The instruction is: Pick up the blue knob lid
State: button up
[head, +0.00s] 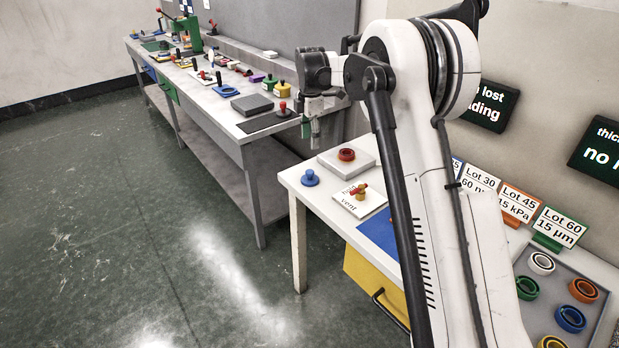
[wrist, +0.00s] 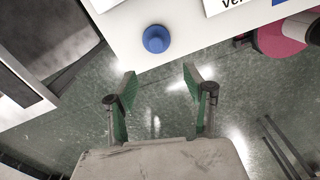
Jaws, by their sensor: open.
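The blue knob lid (head: 310,178) is a round blue disc with a small knob on top. It stands at the near left corner of the white table (head: 330,211). In the wrist view the lid (wrist: 156,39) is near the top, just beyond my open fingertips and a little left of the middle between them. My gripper (wrist: 160,77) is open with nothing between its green-padded fingers; the floor shows between them.
A grey block with a red ring (head: 347,154) and a white "vent" card (head: 359,201) with a brass and red fitting are close by on the table. A long grey bench (head: 262,136) with many tools runs to the left. A tray of coloured rings (head: 546,312) is at right.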

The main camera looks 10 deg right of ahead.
aim_at(310, 171)
jog(key=f, duration=0.9)
jog(key=shift+w+f, duration=0.25)
jog(key=shift+w, duration=0.05)
jog(key=f, duration=0.5)
jog(key=shift+w+d, duration=0.1)
jog(key=shift+w, duration=0.1)
grip_shut()
